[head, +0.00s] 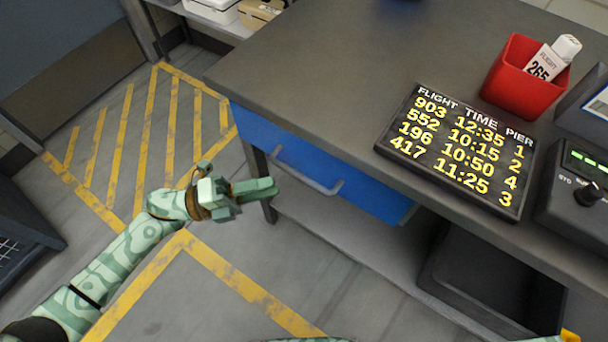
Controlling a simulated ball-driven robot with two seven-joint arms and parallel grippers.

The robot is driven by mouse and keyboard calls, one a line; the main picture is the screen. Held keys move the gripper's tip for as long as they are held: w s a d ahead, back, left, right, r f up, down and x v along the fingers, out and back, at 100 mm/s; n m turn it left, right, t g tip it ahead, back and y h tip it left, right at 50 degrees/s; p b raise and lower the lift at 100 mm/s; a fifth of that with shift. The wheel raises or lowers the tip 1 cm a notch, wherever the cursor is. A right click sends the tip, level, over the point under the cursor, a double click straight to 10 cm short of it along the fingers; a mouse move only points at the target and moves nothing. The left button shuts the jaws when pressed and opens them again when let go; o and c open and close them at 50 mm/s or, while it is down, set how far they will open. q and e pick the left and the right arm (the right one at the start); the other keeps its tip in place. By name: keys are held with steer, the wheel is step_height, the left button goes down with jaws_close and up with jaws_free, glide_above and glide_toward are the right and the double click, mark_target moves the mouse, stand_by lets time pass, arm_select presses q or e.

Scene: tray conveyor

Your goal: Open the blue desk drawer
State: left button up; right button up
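The blue desk drawer (362,197) sits under the front edge of the grey desk (310,62), its front close under the desktop, and looks closed. Its grey bar handle (308,178) runs along the front. My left gripper (274,187) is in front of the drawer, left of and a little below the handle in the picture. Its green fingers lie together, with nothing seen between them, and point toward the handle. A small gap shows between fingertips and handle. My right gripper is out of view.
On the desk are a flight board (455,150), a red holder (515,80) with a tag, and a control box (575,205). A dark bin (490,285) stands below on the right. The yellow-marked floor (130,150) at left is clear.

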mark_target(305, 178)
arm_select(q)
steer(key=d, duration=0.2)
steer(key=w+d, duration=0.1)
steer(key=d, duration=0.2)
steer(key=d+r, duration=0.1)
steer(key=d, duration=0.2)
steer(key=shift+w+d+b, duration=0.1)
steer(key=shift+w+b, duration=0.05)
steer(key=shift+b, duration=0.15)
jaws_close()
